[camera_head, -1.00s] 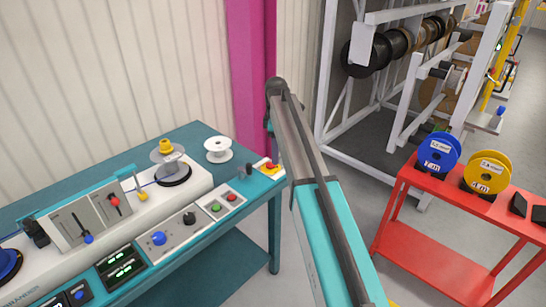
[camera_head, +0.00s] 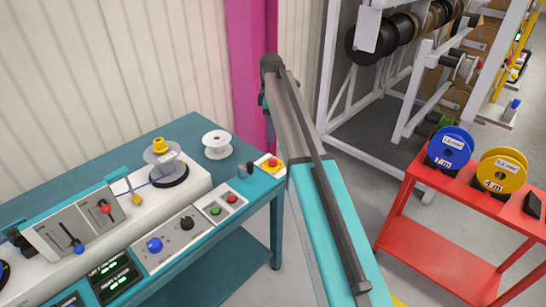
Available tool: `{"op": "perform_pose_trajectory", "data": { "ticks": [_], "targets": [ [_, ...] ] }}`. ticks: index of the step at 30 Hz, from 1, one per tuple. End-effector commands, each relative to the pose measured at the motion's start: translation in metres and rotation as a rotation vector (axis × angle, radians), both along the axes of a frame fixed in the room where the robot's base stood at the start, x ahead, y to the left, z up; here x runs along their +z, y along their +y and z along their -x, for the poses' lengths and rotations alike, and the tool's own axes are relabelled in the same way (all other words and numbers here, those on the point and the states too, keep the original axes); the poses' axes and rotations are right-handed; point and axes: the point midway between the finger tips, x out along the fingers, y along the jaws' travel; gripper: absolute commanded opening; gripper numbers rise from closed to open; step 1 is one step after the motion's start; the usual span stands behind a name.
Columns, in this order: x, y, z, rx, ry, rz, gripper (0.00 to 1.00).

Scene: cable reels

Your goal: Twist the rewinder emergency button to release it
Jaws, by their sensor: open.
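The rewinder emergency button (camera_head: 270,162) is a small red button on a yellow-topped box at the right end of the teal bench. It lies just left of my raised arm, and its right side is close to the arm's edge in the picture. I cannot tell from here whether the button is pressed in. My arm rises from the lower right to a dark joint at the top, above and beyond the button.
The teal bench (camera_head: 196,126) holds the rewinder's control panel (camera_head: 178,240), a box with green and red buttons (camera_head: 221,204) and a white spool (camera_head: 217,145). A red table (camera_head: 440,240) with blue and yellow reels stands right. A magenta post (camera_head: 248,70) rises behind.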

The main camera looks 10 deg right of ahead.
Motion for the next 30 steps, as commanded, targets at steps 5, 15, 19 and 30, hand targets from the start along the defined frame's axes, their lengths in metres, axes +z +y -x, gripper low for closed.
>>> {"op": "perform_pose_trajectory", "data": {
  "ticks": [5,15,19,30],
  "targets": [
    [-0.002,-0.008,0.000,-0.009,0.000,0.000,0.52],
    [-0.026,-0.015,0.001,-0.016,0.002,-0.001,0.52],
    [-0.041,-0.015,0.001,-0.017,0.002,0.000,0.52],
    [-0.084,-0.016,0.001,-0.017,0.002,-0.001,0.52]
  ]
}}
